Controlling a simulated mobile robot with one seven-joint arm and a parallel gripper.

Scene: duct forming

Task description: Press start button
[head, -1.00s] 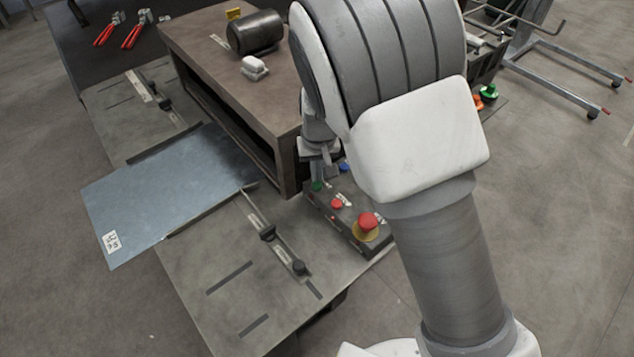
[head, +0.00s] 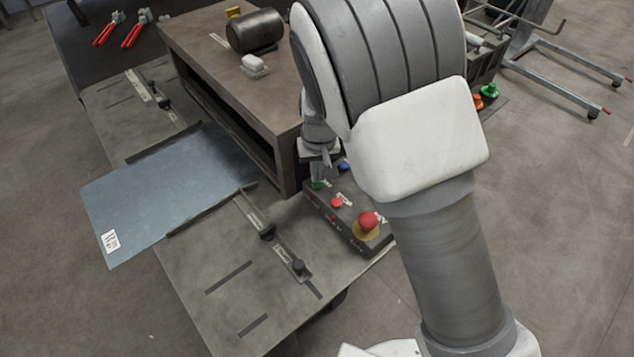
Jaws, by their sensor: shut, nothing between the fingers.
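The control box (head: 345,218) sits on the machine table's near right side. It carries a green button (head: 317,185) at its far left end, a small red button (head: 336,203), a blue button (head: 345,167) and a large red mushroom button (head: 368,221) on a yellow base. The green button is taken as the start button; its label is too small to read. My gripper (head: 321,174) is shut and empty, pointing down at the green button. I cannot tell whether the fingertips touch it. My arm hides part of the gripper and the box's right side.
A metal sheet (head: 160,195) lies in the machine slot between guide rails, its labelled corner overhanging the left edge. The brown machine housing (head: 222,65) stands close left of my gripper. Red-handled snips (head: 108,30) lie at the back. A metal cart (head: 545,65) stands at right.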

